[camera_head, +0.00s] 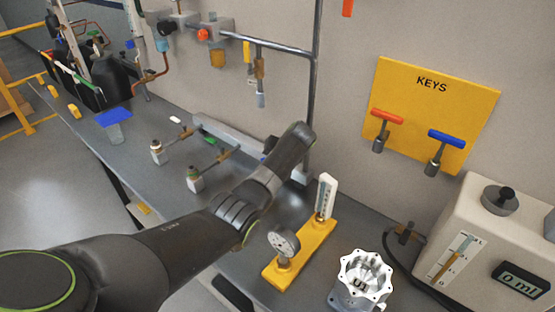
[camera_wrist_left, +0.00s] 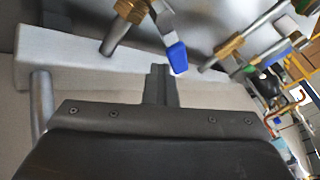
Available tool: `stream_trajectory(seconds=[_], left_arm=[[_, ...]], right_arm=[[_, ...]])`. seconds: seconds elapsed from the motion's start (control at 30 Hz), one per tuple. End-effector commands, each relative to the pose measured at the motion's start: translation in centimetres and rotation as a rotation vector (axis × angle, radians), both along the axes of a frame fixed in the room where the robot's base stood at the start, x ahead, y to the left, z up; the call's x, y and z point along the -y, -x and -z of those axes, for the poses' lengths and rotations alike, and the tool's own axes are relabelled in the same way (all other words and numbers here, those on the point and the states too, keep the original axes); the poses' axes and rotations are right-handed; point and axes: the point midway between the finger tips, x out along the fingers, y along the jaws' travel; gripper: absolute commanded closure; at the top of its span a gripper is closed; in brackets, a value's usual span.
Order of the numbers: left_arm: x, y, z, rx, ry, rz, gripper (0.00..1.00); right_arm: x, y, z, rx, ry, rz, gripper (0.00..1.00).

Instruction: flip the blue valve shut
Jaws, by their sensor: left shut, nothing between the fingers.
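The blue valve shows in the left wrist view as a blue-tipped lever (camera_wrist_left: 177,58) on a brass body (camera_wrist_left: 133,8) set on a grey pipe. The lever hangs down from the body at a slant. My left gripper (camera_wrist_left: 160,72) is shut and empty, its fingertips just left of the blue tip; I cannot tell whether they touch it. In the head view my left arm (camera_head: 255,195) reaches over the bench to the wall side and hides the valve and the fingertips. My right gripper is in neither view.
A green-handled valve (camera_head: 211,141) stands left of my arm. A gauge on a yellow base (camera_head: 305,255) and a silver housing (camera_head: 364,278) stand to its right. A vertical pipe (camera_head: 316,70) rises nearby. The yellow KEYS board (camera_head: 432,110) holds red and blue T-handles.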

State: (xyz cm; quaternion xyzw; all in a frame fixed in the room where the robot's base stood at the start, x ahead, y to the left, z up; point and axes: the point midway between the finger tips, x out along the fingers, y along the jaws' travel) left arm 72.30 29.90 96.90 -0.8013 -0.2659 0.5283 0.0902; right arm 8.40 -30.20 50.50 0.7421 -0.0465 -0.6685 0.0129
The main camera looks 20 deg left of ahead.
Motion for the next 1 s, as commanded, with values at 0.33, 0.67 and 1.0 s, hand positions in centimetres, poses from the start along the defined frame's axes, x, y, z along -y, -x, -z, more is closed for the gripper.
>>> stream_trajectory(seconds=[0.33,0.67,1.0], left_arm=[[-0.8,0.2,0.1,-0.001,-0.002,-0.113,1.0],[-1.1,0.4,0.1,-0.001,-0.002,-0.176,1.0],[-1.4,0.5,0.1,-0.002,-0.003,-0.22,1.0]], right_arm=[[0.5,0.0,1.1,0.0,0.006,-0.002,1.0],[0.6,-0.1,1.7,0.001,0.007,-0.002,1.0],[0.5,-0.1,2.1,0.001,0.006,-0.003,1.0]])
